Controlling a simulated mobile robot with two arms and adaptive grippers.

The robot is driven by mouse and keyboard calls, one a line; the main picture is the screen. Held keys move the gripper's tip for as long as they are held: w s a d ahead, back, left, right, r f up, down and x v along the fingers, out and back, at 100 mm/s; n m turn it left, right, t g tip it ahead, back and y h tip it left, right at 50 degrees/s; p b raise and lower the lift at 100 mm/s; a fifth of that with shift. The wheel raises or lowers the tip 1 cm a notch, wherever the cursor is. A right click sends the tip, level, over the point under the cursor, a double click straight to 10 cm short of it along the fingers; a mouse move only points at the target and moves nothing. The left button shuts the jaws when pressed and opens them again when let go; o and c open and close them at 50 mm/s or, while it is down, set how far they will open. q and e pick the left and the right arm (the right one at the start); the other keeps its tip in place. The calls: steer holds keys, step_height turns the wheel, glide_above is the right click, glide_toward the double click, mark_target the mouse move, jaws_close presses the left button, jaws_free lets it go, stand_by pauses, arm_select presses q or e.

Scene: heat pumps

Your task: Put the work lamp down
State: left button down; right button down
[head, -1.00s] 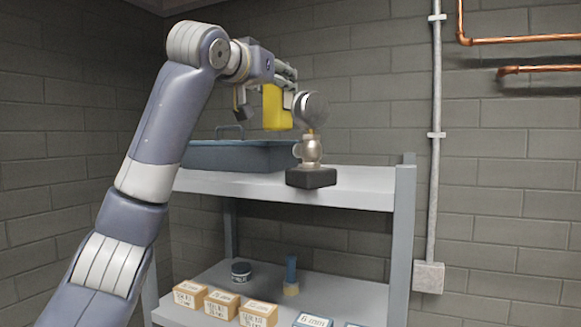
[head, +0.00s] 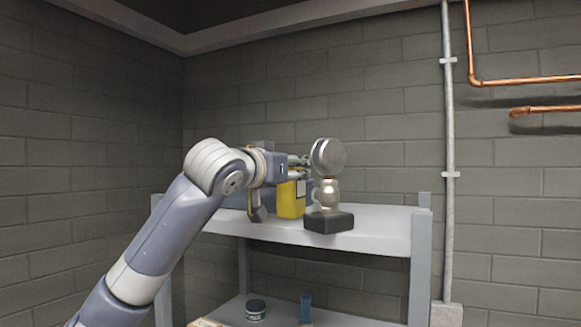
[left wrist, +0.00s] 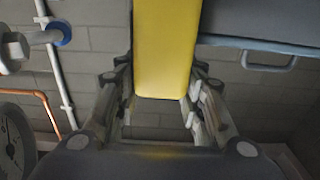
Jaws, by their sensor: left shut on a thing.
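The work lamp (head: 291,199) is a yellow block-shaped thing at the upper shelf (head: 385,228) of the grey rack. My left gripper (head: 297,172) is shut on its upper part. In the left wrist view the yellow body (left wrist: 163,50) sits between the two fingers. The lamp looks upright, its lower end at or just above the shelf top; I cannot tell whether it touches. My right gripper is not in view.
A metallic round-headed device on a black base (head: 329,222) stands close right of the lamp. A blue-grey tray (left wrist: 265,25), partly hidden by my arm in the head view, is beside the lamp. Shelf room is free to the right. A dark tub (head: 255,310) stands below.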

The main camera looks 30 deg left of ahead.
arm_select(q)
steer(key=shift+d+f, duration=0.1)
steer(key=c, duration=1.1)
jaws_free()
steer(key=shift+o, duration=0.2)
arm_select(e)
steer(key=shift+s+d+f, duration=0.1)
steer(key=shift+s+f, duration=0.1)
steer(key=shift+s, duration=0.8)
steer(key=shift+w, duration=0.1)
arm_select(q)
steer(key=shift+s+b, duration=0.25)
steer(key=shift+b, duration=0.1)
steer(key=s+b, duration=0.6)
steer(key=s, duration=0.5)
steer(key=shift+s+d, duration=0.25)
steer(key=shift+d, duration=0.15)
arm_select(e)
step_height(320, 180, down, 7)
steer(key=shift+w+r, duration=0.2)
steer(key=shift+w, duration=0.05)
